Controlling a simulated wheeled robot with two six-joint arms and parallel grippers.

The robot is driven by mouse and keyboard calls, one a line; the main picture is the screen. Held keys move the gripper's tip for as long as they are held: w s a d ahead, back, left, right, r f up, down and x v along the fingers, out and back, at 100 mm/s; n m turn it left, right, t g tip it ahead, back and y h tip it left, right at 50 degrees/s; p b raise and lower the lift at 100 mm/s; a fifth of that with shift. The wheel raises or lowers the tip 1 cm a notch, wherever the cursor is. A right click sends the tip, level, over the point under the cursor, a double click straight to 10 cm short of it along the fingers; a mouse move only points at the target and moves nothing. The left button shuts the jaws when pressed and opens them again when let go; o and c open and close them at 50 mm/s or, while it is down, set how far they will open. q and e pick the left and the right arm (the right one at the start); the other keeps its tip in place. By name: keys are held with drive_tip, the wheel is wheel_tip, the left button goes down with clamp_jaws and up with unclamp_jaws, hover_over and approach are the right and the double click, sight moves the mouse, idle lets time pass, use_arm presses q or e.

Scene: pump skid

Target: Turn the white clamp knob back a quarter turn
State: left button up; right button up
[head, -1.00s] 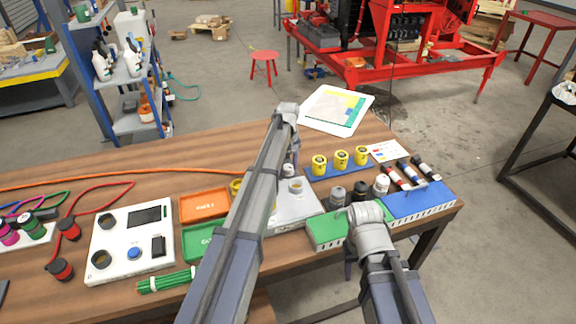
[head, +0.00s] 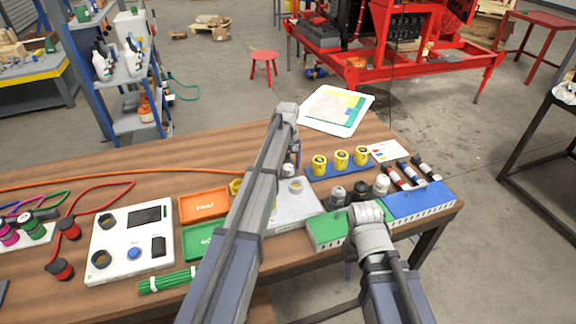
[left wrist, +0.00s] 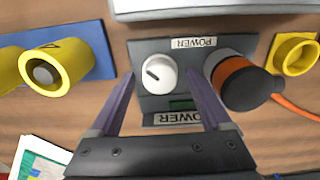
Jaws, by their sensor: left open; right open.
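The white knob (left wrist: 160,75) is on a dark grey panel (left wrist: 145,48) with POWER labels. A dark line on its face slants toward the upper left in the left wrist view. My left gripper (left wrist: 160,90) is open, with one finger on each side of the knob. Gaps show between the fingers and the knob. In the head view my left forearm covers most of this spot. My right gripper (head: 368,216) is over the green block (head: 328,232); its fingers are hidden behind the wrist.
Beside the knob stands an orange and black plug (left wrist: 240,82) with an orange cable. Yellow cylinders (left wrist: 62,65) stand on a blue strip on the other side, and a yellow ring (left wrist: 294,54) lies past the plug. A pale plate (left wrist: 215,8) borders the panel.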

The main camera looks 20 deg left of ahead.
sight(288, 167)
use_arm(q)
drive_tip(key=shift+r, duration=0.15)
wheel_tip(288, 167, up, 8)
drive_tip(key=p, duration=0.8)
drive_tip(key=shift+f, duration=0.2)
drive_tip(key=s+d+m, duration=0.1)
drive_tip(key=s+d, duration=0.3)
drive_tip(key=s, duration=0.2)
drive_tip(key=s+d+m, duration=0.2)
drive_tip(key=s+d, duration=0.2)
drive_tip(key=s, duration=0.3)
drive_tip(key=s+d+m, duration=0.2)
drive_tip(key=s+d, duration=0.2)
drive_tip(key=s, duration=0.2)
drive_tip(key=shift+s+y, duration=0.25)
drive_tip(key=shift+y, duration=0.05)
drive_tip(key=s+d+m, duration=0.2)
drive_tip(key=s+m, duration=0.1)
drive_tip(key=s, duration=0.5)
drive_tip(key=s+d+m, duration=0.2)
drive_tip(key=s, duration=0.6)
drive_tip(key=shift+s+d+m+y, duration=0.25)
drive_tip(key=shift+m+y, duration=0.05)
drive_tip(key=shift+m, duration=0.1)
